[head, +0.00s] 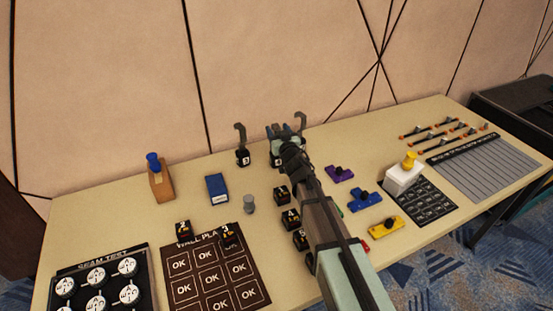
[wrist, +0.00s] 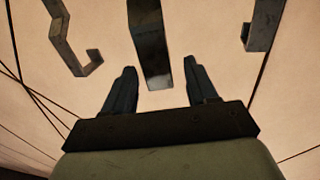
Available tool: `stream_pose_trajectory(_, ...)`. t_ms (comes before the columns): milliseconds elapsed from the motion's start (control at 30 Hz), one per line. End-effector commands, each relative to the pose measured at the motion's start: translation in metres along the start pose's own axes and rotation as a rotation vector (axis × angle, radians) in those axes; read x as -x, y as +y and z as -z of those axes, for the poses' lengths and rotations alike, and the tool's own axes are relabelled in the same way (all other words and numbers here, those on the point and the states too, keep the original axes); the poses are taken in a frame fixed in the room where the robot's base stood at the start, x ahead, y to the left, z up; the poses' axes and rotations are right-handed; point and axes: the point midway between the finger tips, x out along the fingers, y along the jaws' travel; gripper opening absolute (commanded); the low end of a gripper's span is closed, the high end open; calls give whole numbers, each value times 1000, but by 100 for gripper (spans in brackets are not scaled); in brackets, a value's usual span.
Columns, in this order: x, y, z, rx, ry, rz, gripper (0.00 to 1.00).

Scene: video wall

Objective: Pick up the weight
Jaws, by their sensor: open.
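A small grey cylinder (head: 249,204), which looks like the weight, stands on the table left of my arm. It does not show in the wrist view. My gripper (head: 287,131) is open at the back of the table, beyond and to the right of the cylinder, facing the wall. In the wrist view, a dark metal bar (wrist: 152,45) shows between its fingertips; I cannot tell whether they touch it. Hooked metal pieces stand to the left (wrist: 72,45) and right (wrist: 262,25) of the bar. My arm hides part of the table's middle.
A dark block with a hook (head: 241,157) stands left of my gripper. A blue box (head: 217,189) and a wooden block with a blue knob (head: 160,182) stand further left. Numbered dark blocks (head: 282,195) line my arm. Colored knobbed pieces (head: 365,199) lie right.

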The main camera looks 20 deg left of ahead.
Motion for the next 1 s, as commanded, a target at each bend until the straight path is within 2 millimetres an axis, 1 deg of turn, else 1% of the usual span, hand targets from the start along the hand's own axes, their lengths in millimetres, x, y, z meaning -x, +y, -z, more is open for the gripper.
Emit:
stream_pose_trajectory(33, -10, 0, 0, 0, 0, 0, 57)
stream_pose_trajectory(200, -32, 0, 1, 0, 0, -1, 57)
stream_pose_trajectory(300, -38, 0, 1, 0, 0, -1, 57)
stream_pose_trajectory(500, -37, 0, 1, -1, 1, -1, 57)
stream_pose_trajectory(567, -36, 0, 2, -1, 1, -1, 53)
stream_pose_trajectory(1000, -36, 0, 2, -1, 1, -1, 11)
